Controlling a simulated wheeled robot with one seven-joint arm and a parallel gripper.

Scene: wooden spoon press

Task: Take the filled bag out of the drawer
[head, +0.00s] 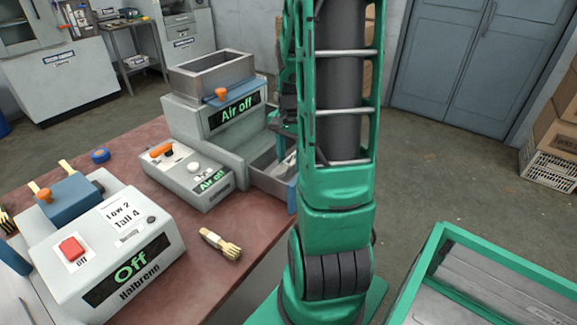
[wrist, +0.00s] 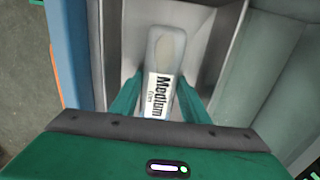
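The filled bag (wrist: 165,50) is pale, with a white label reading "Medium", and lies in the grey drawer (wrist: 225,45) in the wrist view. My gripper (wrist: 160,78) reaches into the drawer with its two green fingers apart, one on each side of the bag's near part. Whether the fingers touch the bag is not clear. My arm hides much of the drawer there, and the bag is not clearly visible.
A control box (head: 187,176) with an orange lever stands left of the drawer. A box marked "Off" (head: 110,250) and a wooden brush (head: 221,245) are on the reddish table (head: 215,280). A green-rimmed tray (head: 437,243) is at lower right. Open floor lies behind.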

